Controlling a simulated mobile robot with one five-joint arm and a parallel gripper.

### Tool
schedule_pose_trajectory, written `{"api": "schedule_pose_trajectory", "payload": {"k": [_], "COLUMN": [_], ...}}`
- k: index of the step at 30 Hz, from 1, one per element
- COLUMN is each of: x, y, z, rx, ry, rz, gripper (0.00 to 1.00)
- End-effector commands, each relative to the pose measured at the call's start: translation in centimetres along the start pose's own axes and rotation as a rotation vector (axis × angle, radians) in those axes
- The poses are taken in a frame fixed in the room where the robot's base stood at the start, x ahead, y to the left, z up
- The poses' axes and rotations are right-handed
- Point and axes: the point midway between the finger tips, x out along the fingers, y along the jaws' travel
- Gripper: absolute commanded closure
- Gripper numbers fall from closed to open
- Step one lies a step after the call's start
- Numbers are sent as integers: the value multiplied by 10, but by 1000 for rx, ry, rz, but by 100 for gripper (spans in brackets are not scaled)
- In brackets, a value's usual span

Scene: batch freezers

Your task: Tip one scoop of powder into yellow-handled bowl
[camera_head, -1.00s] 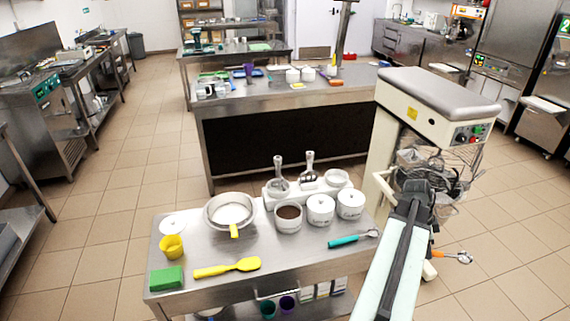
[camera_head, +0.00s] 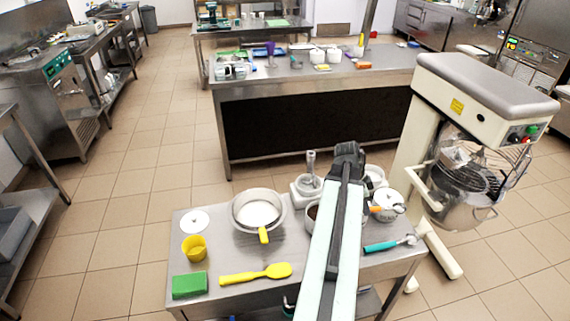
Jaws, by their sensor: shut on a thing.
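The yellow-handled bowl (camera_head: 240,223) is a metal pan on the cart, left of my arm, with a pale interior. Its handle faces me. My gripper (camera_head: 366,206) is mostly hidden behind my own arm. It is shut on an orange-handled scoop (camera_head: 377,209), which sticks out to the right of the arm. The scoop's head appears in front of the white lidded pot (camera_head: 389,201); its contents and height cannot be told. A pot with brown contents (camera_head: 312,213) is mostly hidden by the arm.
The cart top (camera_head: 225,255) also holds a white disc (camera_head: 194,222), yellow cup (camera_head: 194,248), green block (camera_head: 189,286), yellow spatula (camera_head: 255,275) and teal-handled scoop (camera_head: 382,246). A grey-handled tool (camera_head: 311,164) stands upright at the back. A large mixer (camera_head: 470,95) stands right.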

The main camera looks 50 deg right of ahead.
Motion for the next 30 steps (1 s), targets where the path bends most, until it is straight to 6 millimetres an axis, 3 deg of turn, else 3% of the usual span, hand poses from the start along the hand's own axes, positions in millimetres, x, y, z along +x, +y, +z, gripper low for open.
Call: {"api": "schedule_pose_trajectory", "payload": {"k": [7, 11, 14, 24, 27, 30], "x": [5, -9, -36, -162, -184, -193], "y": [10, 4, -6, -36, -40, -43], "z": [-13, -6, 15, 117, 134, 142], "rx": [28, 46, 80, 259, 286, 299], "ry": [-1, -47, -149, -632, -708, -744], "rz": [12, 17, 25, 13, 4, -3], "gripper": [100, 100, 100, 100, 100, 100]}}
